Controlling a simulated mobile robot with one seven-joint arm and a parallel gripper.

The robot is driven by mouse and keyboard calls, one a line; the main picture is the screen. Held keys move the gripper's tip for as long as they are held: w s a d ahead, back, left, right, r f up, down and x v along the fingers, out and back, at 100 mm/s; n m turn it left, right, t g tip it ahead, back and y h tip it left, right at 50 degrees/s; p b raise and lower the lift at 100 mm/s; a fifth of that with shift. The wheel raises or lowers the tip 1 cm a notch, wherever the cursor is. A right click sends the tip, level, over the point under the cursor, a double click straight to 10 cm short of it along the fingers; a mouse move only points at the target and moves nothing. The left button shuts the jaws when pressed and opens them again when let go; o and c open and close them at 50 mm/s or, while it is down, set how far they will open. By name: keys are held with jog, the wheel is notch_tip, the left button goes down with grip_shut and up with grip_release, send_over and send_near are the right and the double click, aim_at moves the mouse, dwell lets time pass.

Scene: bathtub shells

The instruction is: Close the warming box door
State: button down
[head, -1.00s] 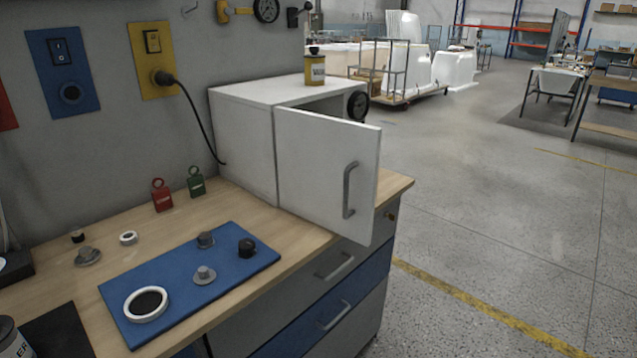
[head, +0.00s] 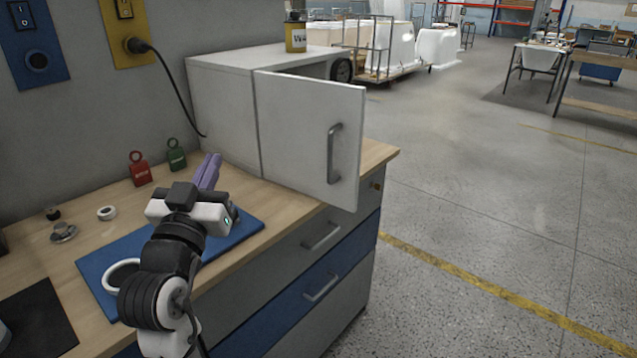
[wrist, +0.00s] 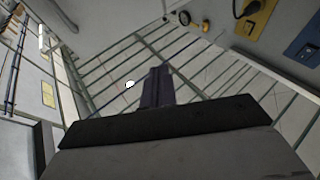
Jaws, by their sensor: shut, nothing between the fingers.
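The warming box (head: 219,105) is a white cabinet on the wooden bench top. Its white door (head: 300,133) stands open, swung out toward me from a hinge on its left edge. A grey bar handle (head: 333,153) is upright near the door's free right edge. My gripper (head: 210,172) is over the blue mat, left of the door and apart from it. Its purple fingers are together and empty, pointing up and away. In the wrist view the dark fingers (wrist: 157,86) show together too. The door is not recognisable there. Most of the box's interior is hidden behind the door.
A yellow tin (head: 295,36) stands on the box. Red (head: 139,169) and green (head: 176,155) tags stand left of the box. The blue mat (head: 98,270) holds a white ring, partly hidden by my arm. Drawers (head: 320,235) lie below the bench top. Floor right of the bench is clear.

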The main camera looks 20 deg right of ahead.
jog(key=s+d+f+m+g+h, duration=0.25)
jog(key=d+f+g, duration=0.2)
jog(key=d, duration=0.25)
jog(key=s+d+f+m+g+h, duration=0.1)
jog(key=d+f+m+g+h, duration=0.3)
jog(key=d, duration=0.4)
jog(key=y+p, duration=0.1)
jog(key=p, duration=0.2)
send_near(356, 170)
jog(key=shift+n+g, duration=0.35)
jog(key=x, duration=0.5)
jog(key=shift+w+d+r, duration=0.15)
jog(key=shift+w+r, duration=0.15)
jog(key=shift+w+d+f, duration=0.1)
jog(key=shift+w+d, duration=0.3)
jog(key=shift+d, duration=0.1)
